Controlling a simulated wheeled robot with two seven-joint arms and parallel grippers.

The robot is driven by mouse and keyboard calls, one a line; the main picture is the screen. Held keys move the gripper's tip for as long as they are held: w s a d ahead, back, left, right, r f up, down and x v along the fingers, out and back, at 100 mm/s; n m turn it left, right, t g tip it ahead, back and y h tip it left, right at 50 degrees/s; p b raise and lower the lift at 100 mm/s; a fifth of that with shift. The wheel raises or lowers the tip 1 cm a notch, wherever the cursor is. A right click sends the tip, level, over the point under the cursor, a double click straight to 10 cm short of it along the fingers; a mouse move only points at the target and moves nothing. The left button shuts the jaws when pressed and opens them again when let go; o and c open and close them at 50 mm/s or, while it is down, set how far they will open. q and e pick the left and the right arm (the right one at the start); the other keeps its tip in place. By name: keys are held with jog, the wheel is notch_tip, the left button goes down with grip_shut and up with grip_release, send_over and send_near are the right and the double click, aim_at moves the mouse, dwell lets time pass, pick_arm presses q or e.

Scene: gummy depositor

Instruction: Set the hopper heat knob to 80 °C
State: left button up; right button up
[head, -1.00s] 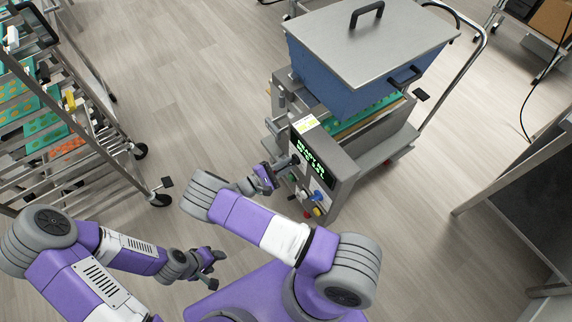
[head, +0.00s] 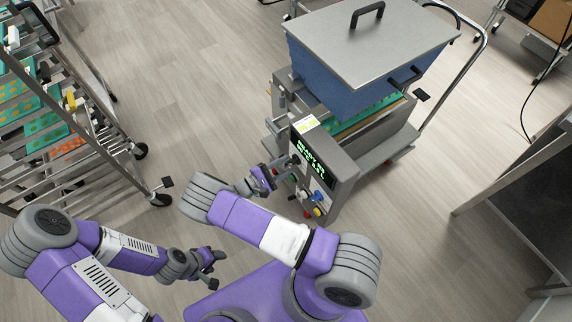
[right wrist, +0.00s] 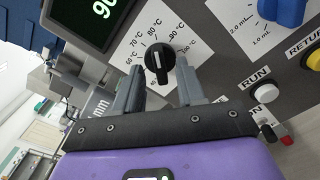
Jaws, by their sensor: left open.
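The hopper heat knob (right wrist: 158,62) is black with a white pointer line, on the depositor's grey control panel (head: 325,175). In the right wrist view its pointer is roughly upright, near the 80 °C label (right wrist: 154,28); the 70 °C and 90 °C labels lie to either side. My right gripper (right wrist: 160,88) is open, its two grey fingers spread either side of the knob's lower end with visible gaps. In the head view the right gripper (head: 276,172) is close to the panel's left side. My left gripper (head: 214,270) is open and empty, low over the floor.
A green-lit display (right wrist: 100,15) sits beside the knob, only partly in view. A blue knob (right wrist: 283,10), a white RUN button (right wrist: 264,92) and a yellow RETURN button (right wrist: 314,58) are to the right. A tray rack (head: 75,130) stands at left.

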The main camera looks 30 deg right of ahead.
jog(key=a, duration=0.6)
jog(key=shift+s+a, duration=0.25)
jog(key=shift+s, duration=0.05)
jog(key=s+f+m+g+y, duration=0.2)
jog(key=s+f+g+y, duration=0.2)
jog(key=s+f+y, duration=0.3)
jog(key=s+f+m+g+y, duration=0.2)
jog(key=s+f+g+y, duration=0.25)
jog(key=s, duration=0.45)
jog(key=s+a+m+t+y, duration=0.3)
jog(key=a+m+y, duration=0.2)
jog(key=a+y, duration=0.3)
jog(key=w+r+m+t+y, duration=0.2)
jog(key=w+r+m+t, duration=0.2)
jog(key=r, duration=0.1)
jog(key=shift+m+t+y+p, duration=0.3)
jog(key=shift+t+y, duration=0.05)
